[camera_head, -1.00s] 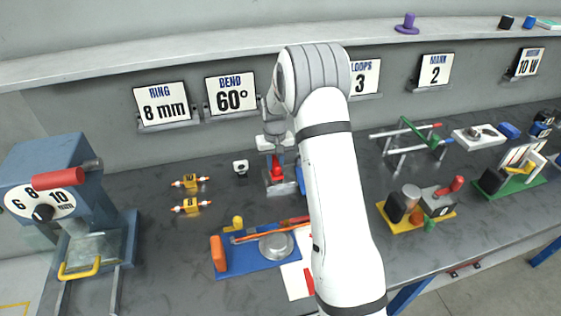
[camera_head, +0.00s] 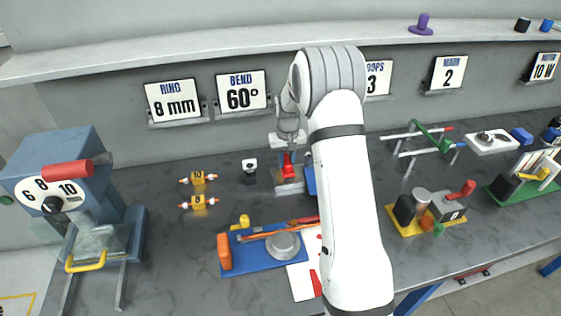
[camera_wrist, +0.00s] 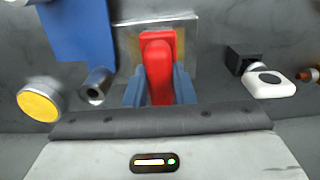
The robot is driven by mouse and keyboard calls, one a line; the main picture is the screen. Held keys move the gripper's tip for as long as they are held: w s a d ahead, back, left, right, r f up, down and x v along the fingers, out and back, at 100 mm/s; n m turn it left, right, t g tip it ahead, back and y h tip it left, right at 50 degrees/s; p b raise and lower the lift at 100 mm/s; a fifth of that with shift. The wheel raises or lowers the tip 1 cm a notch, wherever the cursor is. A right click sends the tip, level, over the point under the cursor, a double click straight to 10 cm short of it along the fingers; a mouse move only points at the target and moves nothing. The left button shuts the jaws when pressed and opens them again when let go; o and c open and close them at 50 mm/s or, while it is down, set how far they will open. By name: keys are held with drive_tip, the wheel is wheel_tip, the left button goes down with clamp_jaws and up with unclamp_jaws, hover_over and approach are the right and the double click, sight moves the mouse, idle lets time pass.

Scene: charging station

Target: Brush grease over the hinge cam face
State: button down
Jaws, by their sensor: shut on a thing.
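A red handle-like part (camera_wrist: 159,62) stands between the two blue fingers of my gripper (camera_wrist: 159,90) in the wrist view. The fingers are shut on it. It stands over a metal plate with a tan patch (camera_wrist: 187,38). In the head view the red part (camera_head: 288,168) sits at a small grey metal block (camera_head: 290,187) toward the back of the bench, with my gripper (camera_head: 287,156) just above it. I cannot tell whether it is a brush or a lever, and I cannot pick out a hinge cam face or grease. My arm hides part of the bench.
A blue tray (camera_head: 245,262) with a grey disc (camera_head: 283,246) and orange-red rods lies in front. A blue machine (camera_head: 70,175) stands left.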

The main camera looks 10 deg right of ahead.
drive_tip(key=shift+d, duration=2.1)
drive_tip(key=shift+a+b, duration=0.65)
drive_tip(key=shift+a, duration=3.25)
wheel_tip(320, 180, up, 6)
drive_tip(key=p, duration=0.3)
wheel_tip(320, 180, up, 3)
drive_tip(key=shift+f+p, duration=0.1)
drive_tip(key=shift+p, duration=0.85)
